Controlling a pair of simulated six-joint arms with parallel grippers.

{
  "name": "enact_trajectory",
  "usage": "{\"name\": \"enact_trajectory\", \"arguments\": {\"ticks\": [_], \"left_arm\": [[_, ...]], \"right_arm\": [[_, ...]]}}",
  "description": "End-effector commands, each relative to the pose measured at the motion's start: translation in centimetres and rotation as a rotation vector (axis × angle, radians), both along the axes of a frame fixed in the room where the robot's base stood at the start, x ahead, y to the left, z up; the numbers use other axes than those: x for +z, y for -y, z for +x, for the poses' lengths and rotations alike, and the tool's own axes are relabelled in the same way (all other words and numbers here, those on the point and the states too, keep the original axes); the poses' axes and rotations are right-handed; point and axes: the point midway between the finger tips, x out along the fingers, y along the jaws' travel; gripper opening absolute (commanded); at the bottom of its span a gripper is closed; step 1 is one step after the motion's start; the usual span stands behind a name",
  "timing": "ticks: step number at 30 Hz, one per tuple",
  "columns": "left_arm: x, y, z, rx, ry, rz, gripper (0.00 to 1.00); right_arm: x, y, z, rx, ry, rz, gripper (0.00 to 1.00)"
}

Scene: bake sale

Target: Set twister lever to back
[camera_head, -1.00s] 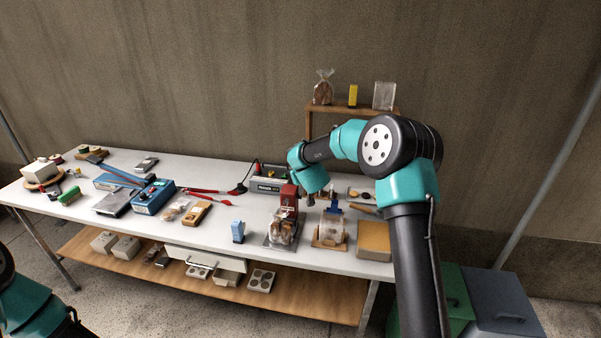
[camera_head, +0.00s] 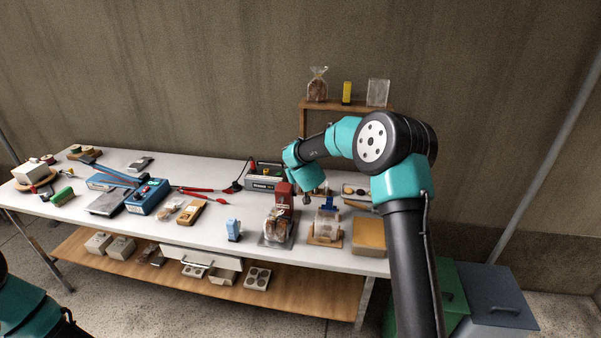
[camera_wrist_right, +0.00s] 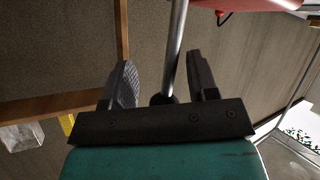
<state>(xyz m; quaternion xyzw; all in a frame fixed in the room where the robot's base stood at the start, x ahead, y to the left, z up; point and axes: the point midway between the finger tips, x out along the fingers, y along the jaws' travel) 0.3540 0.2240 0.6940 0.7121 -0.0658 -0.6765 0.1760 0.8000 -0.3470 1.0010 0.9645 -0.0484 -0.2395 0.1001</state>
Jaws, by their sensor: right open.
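The twister (camera_head: 284,196) is a small red upright machine near the front right of the table, with a bagged loaf (camera_head: 277,222) in front of it. In the right wrist view, its lever (camera_wrist_right: 177,45) is a metal rod running down from a red body (camera_wrist_right: 262,4) and ending in a dark ball knob (camera_wrist_right: 162,99). My right gripper (camera_wrist_right: 161,72) is open, with the rod between its fingers and a gap on each side. In the head view, the gripper is small and partly hidden by my wrist, just right of the twister. My left gripper is out of view.
A clear holder with a blue part (camera_head: 327,222) stands right of the twister, with a tan box (camera_head: 369,236) beyond it. A black-and-grey device (camera_head: 265,181) sits behind. A light-blue item (camera_head: 233,230) stands to the left. A wooden shelf (camera_head: 347,105) rises behind.

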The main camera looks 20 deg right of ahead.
Motion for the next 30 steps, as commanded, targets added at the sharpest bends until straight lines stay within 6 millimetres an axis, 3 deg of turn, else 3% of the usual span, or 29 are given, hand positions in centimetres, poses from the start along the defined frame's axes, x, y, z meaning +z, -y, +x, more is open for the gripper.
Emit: {"name": "enact_trajectory", "arguments": {"ticks": [8,30], "left_arm": [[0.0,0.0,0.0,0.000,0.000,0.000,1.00],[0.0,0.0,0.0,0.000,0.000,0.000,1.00]], "right_arm": [[1.3,-0.4,-2.3,0.001,0.001,-0.001,0.54],[6.8,-2.0,-13.3,-0.002,0.000,0.000,0.54]]}}
